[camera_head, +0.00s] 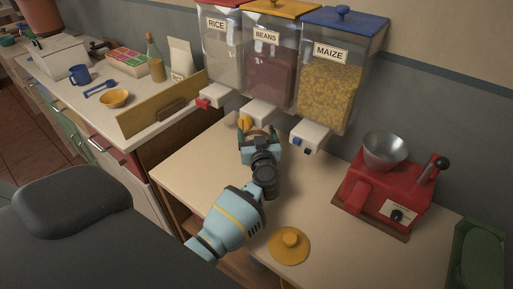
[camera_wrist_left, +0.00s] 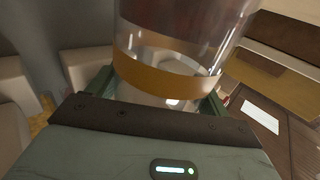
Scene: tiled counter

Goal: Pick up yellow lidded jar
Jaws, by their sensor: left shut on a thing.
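My left gripper (camera_head: 260,137) reaches over the counter to just below the front of the beans dispenser. It is shut on a clear jar with a yellow band (camera_wrist_left: 170,76), which shows between the fingers in the left wrist view. In the head view the jar is mostly hidden by the gripper and wrist. The jar looks clear below the band; I cannot tell whether the dark red above it is inside the jar or behind it. A round yellow lid with a knob (camera_head: 289,246) lies apart on the counter near the front edge. My right gripper is not in view.
Rice (camera_head: 222,50), beans (camera_head: 268,65) and maize (camera_head: 340,75) dispensers hang on the wall above the counter (camera_head: 190,163). A red grinder with a metal bowl (camera_head: 388,195) stands right. A green crate (camera_head: 478,250) is at far right. A wooden board (camera_head: 160,103) edges the left worktop.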

